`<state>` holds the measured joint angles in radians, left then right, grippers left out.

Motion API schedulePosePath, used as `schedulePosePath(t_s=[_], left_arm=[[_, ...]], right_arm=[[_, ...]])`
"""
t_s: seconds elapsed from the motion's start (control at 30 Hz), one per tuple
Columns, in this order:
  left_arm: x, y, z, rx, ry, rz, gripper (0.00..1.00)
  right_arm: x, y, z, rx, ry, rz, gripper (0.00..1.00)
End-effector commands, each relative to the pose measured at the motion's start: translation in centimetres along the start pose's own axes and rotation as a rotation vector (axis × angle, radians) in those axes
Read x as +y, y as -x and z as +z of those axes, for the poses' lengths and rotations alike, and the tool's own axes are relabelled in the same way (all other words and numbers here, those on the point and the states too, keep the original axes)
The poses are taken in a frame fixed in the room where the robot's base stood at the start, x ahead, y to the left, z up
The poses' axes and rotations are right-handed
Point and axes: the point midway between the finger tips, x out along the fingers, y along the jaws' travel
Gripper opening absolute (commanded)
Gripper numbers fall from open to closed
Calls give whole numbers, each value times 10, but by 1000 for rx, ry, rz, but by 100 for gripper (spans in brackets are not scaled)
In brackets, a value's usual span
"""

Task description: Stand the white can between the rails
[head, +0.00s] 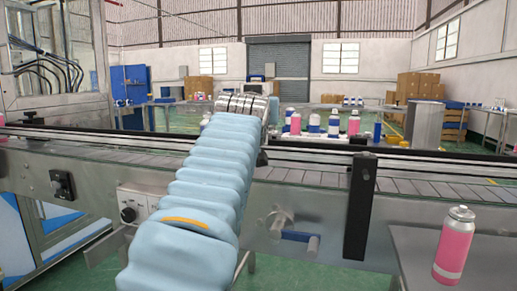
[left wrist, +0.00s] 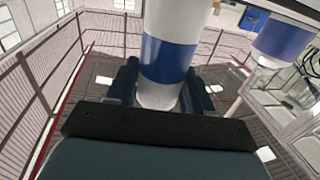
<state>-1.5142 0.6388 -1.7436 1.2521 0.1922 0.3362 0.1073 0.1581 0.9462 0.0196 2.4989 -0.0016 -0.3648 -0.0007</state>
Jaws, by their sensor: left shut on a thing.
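The white can (left wrist: 172,55) with a blue band fills the upper middle of the left wrist view. My left gripper (left wrist: 161,84) is shut on it, with one dark finger on each side. In the head view my left arm reaches forward over the conveyor, and its wrist hides the gripper and the held can. The conveyor (head: 414,188) runs across the head view, with a dark far rail (head: 400,153) along its back. The belt stretch behind my arm is hidden. I cannot tell whether the can touches the belt. My right gripper is not in view.
A pink can (head: 454,245) stands on a metal table (head: 412,262) at the lower right. A black upright post (head: 359,207) stands at the conveyor's near side. Several cans stand behind the conveyor. Another blue and white can (left wrist: 285,42) shows in the left wrist view. The visible belt at right is clear.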

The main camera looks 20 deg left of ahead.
Motion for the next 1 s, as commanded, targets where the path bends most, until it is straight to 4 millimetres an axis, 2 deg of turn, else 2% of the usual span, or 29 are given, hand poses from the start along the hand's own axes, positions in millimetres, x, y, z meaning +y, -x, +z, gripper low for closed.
schedulePosePath(t_s=[0.03, 0.17, 0.3, 0.4, 0.8, 0.83, 1.0], left_arm=[[0, 0, 11, -2, 0, 0, 16], [0, 0, 24, -1, 1, 1, 16], [0, 0, 48, -2, 0, 1, 16], [0, 0, 58, 0, -1, 0, 16], [0, 0, 64, 1, 0, 0, 16], [0, 0, 63, 0, 0, 0, 52], [0, 0, 62, 0, 0, 0, 76]], right_arm=[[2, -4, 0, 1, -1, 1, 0], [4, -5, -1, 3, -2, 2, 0], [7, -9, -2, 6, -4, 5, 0], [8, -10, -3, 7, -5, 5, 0], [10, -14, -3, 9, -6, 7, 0], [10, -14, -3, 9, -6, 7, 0], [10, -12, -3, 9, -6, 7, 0]])
